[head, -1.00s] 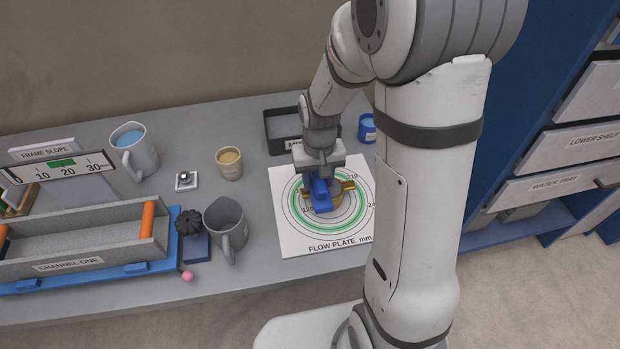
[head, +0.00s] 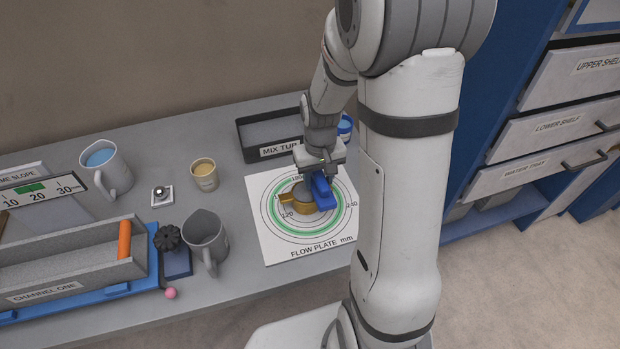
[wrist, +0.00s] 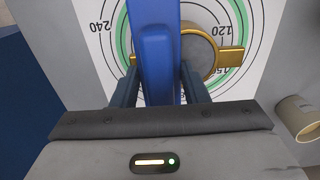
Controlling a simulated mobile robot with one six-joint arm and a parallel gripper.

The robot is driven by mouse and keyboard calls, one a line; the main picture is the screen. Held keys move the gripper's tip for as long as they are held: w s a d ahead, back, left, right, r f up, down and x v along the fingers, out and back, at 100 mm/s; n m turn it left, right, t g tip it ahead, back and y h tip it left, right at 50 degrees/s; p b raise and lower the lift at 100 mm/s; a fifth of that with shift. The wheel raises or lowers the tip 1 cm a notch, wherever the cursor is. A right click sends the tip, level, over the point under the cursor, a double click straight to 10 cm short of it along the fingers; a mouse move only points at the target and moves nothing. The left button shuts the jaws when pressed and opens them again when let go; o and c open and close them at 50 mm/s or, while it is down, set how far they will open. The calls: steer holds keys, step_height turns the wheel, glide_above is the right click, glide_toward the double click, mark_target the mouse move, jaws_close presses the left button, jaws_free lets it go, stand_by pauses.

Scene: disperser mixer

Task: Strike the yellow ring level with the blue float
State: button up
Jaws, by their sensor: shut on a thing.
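The yellow ring (head: 299,206) stands on the white flow plate (head: 279,246), with a tab sticking out at its left in the head view. In the wrist view the ring (wrist: 213,44) shows right of centre, with a grey-brown fill inside it. My gripper (head: 319,174) is shut on the blue float (head: 323,195). The float lies over the right part of the ring in the head view and hides that part. In the wrist view the float (wrist: 157,42) runs between my fingers and covers the ring's left side. I cannot tell whether it touches the rim.
The mix tub (head: 248,155) stands behind the plate, with a blue cup (head: 345,128) at its right. A small cup (head: 204,176), a jug (head: 205,238), a mug (head: 107,168) and the channel one trough (head: 68,284) stand to the left. Drawers (head: 560,128) are at the right.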

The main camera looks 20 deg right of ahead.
steer(key=shift+d, duration=0.85)
steer(key=shift+a, duration=4.45)
step_height(320, 180, up, 7)
steer(key=p, duration=0.4)
steer(key=shift+p, duration=0.35)
steer(key=shift+f, duration=0.1)
